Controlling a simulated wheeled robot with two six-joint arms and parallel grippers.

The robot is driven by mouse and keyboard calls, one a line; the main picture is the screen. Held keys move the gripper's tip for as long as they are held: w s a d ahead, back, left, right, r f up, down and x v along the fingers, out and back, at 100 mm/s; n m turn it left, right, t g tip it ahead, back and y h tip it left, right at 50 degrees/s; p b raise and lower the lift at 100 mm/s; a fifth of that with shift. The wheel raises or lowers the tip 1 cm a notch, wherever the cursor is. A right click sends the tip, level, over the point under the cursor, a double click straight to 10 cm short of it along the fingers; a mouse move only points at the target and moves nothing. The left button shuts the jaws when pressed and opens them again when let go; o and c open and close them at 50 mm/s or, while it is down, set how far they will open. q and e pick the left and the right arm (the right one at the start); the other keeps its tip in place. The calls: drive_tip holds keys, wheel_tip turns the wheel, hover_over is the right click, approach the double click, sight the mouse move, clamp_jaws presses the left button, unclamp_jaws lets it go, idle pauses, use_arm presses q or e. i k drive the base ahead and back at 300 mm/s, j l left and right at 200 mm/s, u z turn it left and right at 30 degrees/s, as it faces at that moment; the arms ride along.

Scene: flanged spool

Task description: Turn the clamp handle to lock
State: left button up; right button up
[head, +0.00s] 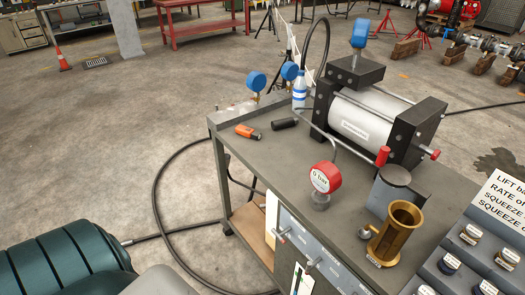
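Neither of my grippers shows in the head view. On the grey bench cart (262,165) stands a silver cylinder (365,120) with a label, held between black end blocks (415,130). A red upright knob (383,156) sits at its front. A short rod with a red tip (430,152) sticks out of the right end block. I cannot tell which of these, if either, is the clamp handle. A red gauge (325,177) reading "0 bar" stands on the cart in front of the cylinder.
A brass cup (395,232), a grey canister (388,190), an orange tool (248,132), a bottle (299,92) and blue gauges (257,81) are on the cart. A sign panel (495,215) is at right. A green ribbed body (65,262) is at lower left. Hoses cross the floor.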

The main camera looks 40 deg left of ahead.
sight(279, 235)
drive_tip(key=u, duration=1)
